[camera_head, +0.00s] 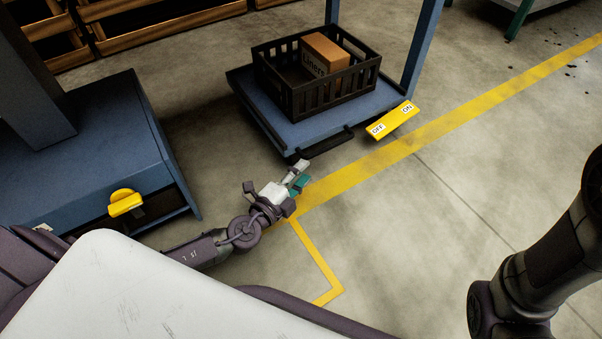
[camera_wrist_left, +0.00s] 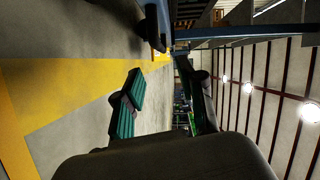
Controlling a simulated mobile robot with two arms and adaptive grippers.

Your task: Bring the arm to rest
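My left arm reaches in from the lower left in the head view, low over the floor. Its gripper (camera_head: 299,178) is in front of the blue cart's near edge and apart from it. In the left wrist view the two teal-padded fingers (camera_wrist_left: 168,100) stand apart with nothing between them. A dark link of my right arm (camera_head: 545,260) shows at the right edge of the head view; its gripper is outside the picture.
A blue cart (camera_head: 300,130) carries a black crate (camera_head: 335,98) with a brown box (camera_head: 325,53). A yellow OFF/ON plate (camera_head: 392,120) is at its right corner. A blue machine (camera_head: 100,140) with a yellow knob (camera_head: 125,203) stands left. Floor right of the yellow line (camera_head: 450,121) is clear.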

